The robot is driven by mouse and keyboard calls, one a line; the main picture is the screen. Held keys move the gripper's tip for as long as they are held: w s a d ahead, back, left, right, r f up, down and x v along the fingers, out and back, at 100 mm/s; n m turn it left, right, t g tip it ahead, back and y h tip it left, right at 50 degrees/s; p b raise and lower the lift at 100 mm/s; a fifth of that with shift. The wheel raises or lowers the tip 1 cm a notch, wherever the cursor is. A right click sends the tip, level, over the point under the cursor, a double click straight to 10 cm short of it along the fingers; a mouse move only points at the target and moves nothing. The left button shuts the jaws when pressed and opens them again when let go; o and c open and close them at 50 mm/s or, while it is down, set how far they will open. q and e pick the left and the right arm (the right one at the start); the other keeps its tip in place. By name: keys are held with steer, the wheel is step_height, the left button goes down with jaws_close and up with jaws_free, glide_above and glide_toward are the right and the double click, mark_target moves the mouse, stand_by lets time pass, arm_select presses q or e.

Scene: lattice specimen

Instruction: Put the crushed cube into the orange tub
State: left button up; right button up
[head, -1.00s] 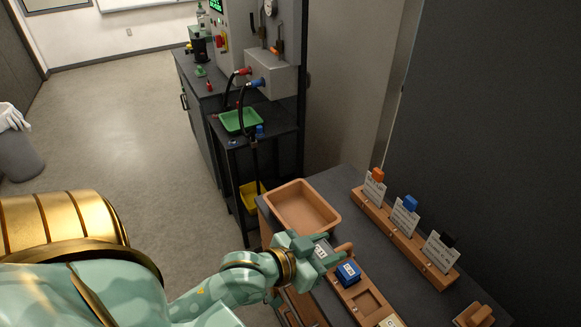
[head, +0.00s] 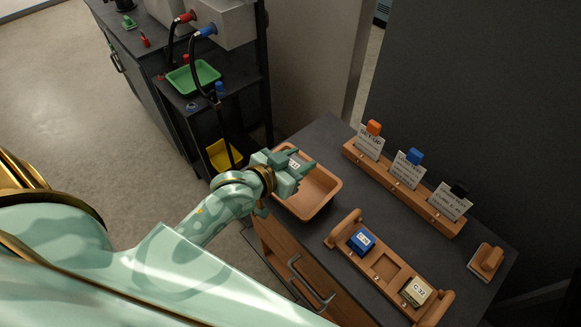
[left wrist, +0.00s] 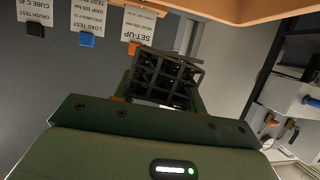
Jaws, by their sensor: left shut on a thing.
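A black lattice cube (left wrist: 166,76) sits between the fingers of my left gripper (head: 295,164), which is shut on it. A small white label on it (head: 293,163) shows between the fingers in the head view; most of the cube is hidden there. How crushed it is cannot be told. The orange tub (head: 322,196) stands on the dark bench. My left gripper is over the tub's far left part, with the cube at about that place; its height above the tub is unclear. The tub's rim also shows at the top of the left wrist view (left wrist: 235,10). My right gripper is not in view.
A wooden rack (head: 384,269) holds a blue cube (head: 361,241) and a beige cube marked C 32 (head: 415,291), with an empty slot between. A wooden card stand (head: 400,185) with three cards is behind. A wooden-handled block (head: 487,260) lies right. A green tray (head: 192,77) is on another bench.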

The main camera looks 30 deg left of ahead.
arm_select(q)
steer(key=w+a+f+b, duration=0.1)
steer(key=f, duration=0.2)
steer(key=w+a+f+b, duration=0.1)
steer(key=w+a+f, duration=0.1)
steer(key=f, duration=0.1)
steer(key=w+a+f+b, duration=0.1)
steer(key=f+b, duration=0.1)
steer(key=f, duration=0.1)
steer(key=shift+w+a+f, duration=0.15)
steer(key=shift+f, duration=0.1)
